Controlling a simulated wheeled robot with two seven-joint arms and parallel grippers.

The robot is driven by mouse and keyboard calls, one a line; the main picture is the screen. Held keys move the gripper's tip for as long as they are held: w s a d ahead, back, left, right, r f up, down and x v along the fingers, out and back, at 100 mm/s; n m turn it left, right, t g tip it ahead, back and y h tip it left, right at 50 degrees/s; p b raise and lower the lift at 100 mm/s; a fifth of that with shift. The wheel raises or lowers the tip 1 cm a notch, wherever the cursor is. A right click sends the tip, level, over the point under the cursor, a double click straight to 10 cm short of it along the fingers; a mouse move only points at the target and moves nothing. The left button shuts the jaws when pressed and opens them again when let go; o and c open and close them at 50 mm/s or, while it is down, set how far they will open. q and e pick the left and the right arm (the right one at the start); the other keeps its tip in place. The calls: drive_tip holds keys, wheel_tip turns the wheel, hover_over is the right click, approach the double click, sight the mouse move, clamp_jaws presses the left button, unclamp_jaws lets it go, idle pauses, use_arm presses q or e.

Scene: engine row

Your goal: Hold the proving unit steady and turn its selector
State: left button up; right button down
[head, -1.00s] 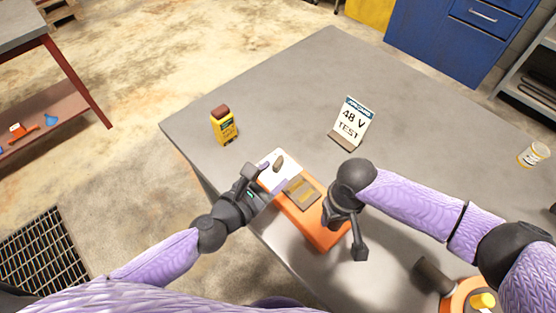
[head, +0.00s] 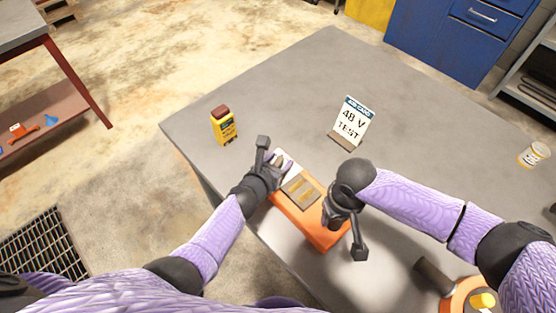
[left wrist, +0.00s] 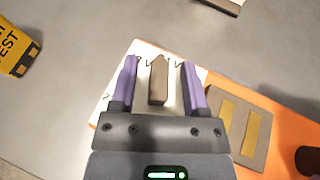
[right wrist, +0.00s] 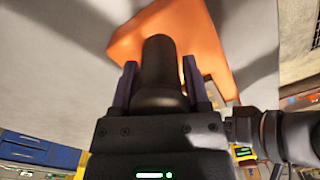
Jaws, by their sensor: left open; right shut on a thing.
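The orange proving unit (head: 326,236) lies on the grey table near its front edge. Its selector, a brown pointer knob (left wrist: 158,80), stands on a white dial plate (left wrist: 138,62). My left gripper (left wrist: 160,85) is open, with one purple finger on each side of the knob and gaps between. In the head view the left gripper (head: 275,165) partly covers the dial. My right gripper (right wrist: 165,85) is shut on the unit's dark round handle (right wrist: 158,62) at the other end. A panel with two brass-coloured strips (head: 300,191) lies between the grippers.
A yellow tester (head: 224,125) stands to the left, behind my left gripper. A "48 V TEST" card (head: 350,122) stands behind the unit. A white jar (head: 533,154) is at the right. Another orange object (head: 462,294) lies at the front right. The back of the table is clear.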

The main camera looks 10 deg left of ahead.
use_arm(q)
clamp_jaws()
drive_tip(key=m+g+h, duration=0.1)
drive_tip(key=m+h, duration=0.2)
drive_tip(key=shift+a+g, duration=0.1)
drive_tip(key=shift+g, duration=0.2)
drive_tip(key=shift+m+g+h, duration=0.4)
drive_tip(key=shift+m+h, duration=0.2)
unclamp_jaws()
